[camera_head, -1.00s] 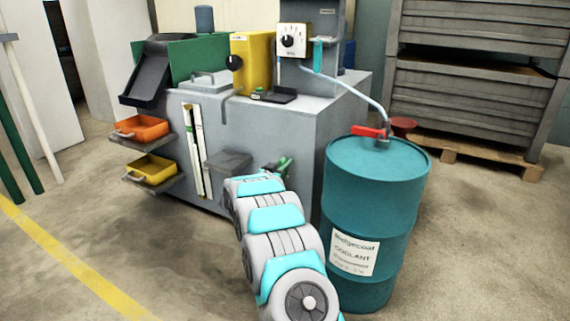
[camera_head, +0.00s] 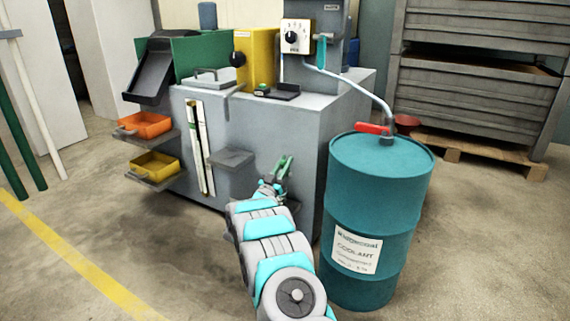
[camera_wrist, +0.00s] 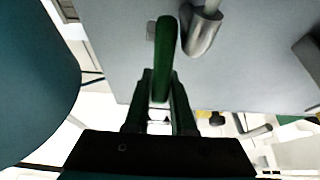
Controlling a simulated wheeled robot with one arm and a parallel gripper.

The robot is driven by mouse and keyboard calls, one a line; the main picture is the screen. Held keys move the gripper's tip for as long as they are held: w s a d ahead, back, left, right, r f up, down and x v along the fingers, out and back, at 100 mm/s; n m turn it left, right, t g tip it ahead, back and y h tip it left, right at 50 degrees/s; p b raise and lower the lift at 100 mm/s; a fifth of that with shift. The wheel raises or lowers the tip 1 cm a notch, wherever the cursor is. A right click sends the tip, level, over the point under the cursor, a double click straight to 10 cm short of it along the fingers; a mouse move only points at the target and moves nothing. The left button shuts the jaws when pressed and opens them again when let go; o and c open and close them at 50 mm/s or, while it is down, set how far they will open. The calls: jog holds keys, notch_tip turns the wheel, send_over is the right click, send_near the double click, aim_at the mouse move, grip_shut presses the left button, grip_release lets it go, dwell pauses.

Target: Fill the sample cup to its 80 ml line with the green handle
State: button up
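In the wrist view, the green handle (camera_wrist: 165,48) stands between the dark fingers of my gripper (camera_wrist: 161,102). The fingers lie close along both sides of it; whether they press on it I cannot tell. A metal spout (camera_wrist: 203,32) is just right of the handle. In the head view, my gripper (camera_head: 279,175) is at the front of the grey machine (camera_head: 262,130), left of the teal drum; there the green of handle and fingers runs together. I cannot make out the sample cup or its 80 ml line in either view.
The teal coolant drum (camera_head: 375,185) with a red lever (camera_head: 372,128) stands close right of my arm. A small grey shelf (camera_head: 231,157) juts out left of my gripper. Orange (camera_head: 145,125) and yellow (camera_head: 154,166) trays stick out farther left. The floor at front left is clear.

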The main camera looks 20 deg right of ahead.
aim_at(282, 167)
jog(key=o, duration=0.4)
jog(key=shift+p+v, duration=0.35)
jog(key=shift+v, duration=3.55)
